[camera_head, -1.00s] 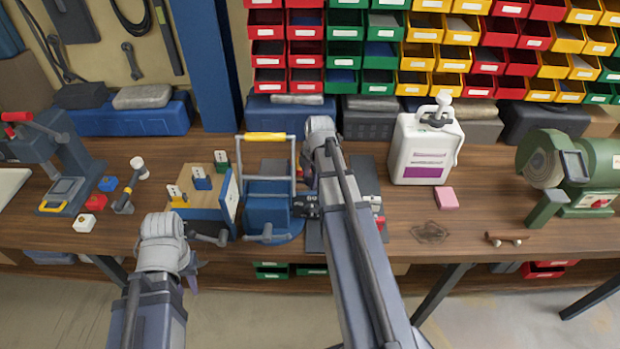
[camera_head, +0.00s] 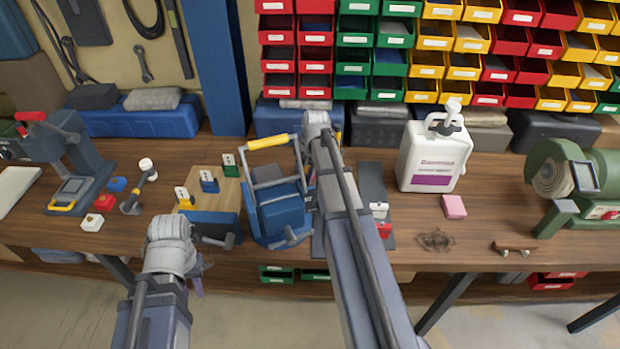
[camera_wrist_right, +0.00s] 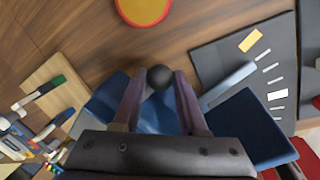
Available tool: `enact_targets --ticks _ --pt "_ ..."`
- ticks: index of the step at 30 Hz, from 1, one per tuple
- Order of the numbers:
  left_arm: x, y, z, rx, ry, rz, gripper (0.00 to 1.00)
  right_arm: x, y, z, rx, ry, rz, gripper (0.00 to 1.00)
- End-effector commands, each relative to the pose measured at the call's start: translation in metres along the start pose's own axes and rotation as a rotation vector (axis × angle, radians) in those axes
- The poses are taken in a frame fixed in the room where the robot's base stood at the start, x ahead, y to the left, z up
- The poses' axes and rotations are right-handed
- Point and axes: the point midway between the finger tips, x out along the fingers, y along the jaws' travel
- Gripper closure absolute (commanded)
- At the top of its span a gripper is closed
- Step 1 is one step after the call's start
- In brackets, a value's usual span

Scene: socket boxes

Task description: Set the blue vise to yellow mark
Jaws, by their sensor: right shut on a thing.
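The blue vise (camera_head: 282,216) stands on the bench on a round base, and a grey tube frame with a yellow grip (camera_head: 268,142) shows at its back. Blue parts (camera_wrist_right: 250,130) also show around my fingers in the right wrist view. My right gripper (camera_wrist_right: 160,82) has its fingers on either side of a black ball knob (camera_wrist_right: 160,76) and is shut on it. In the head view my right arm hides that contact. A yellow mark (camera_wrist_right: 250,40) lies on a dark plate beside several white marks. My left gripper (camera_head: 198,276) hangs in front of the bench, its fingers mostly hidden.
A wooden board (camera_head: 212,205) with coloured switches stands left of the vise. The dark plate (camera_head: 371,185) lies to its right, and a white jug (camera_head: 433,158) stands beyond it. A pink block (camera_head: 454,207) and a green grinder (camera_head: 590,185) are farther right.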

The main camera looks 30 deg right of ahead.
Motion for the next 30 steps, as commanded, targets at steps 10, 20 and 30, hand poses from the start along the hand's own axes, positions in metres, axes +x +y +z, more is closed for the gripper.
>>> enact_targets --ticks 10,20,30 --pt "0.0 0.0 0.0 0.0 0.0 0.0 0.72 0.003 0.016 -0.002 -0.099 0.02 0.003 1.0" --pt "0.0 0.0 0.0 0.0 0.0 0.0 0.72 0.003 0.017 -0.002 -0.107 0.021 0.003 1.0" --pt "0.0 0.0 0.0 0.0 0.0 0.0 0.72 0.003 0.016 -0.002 -0.107 0.021 0.002 0.32"
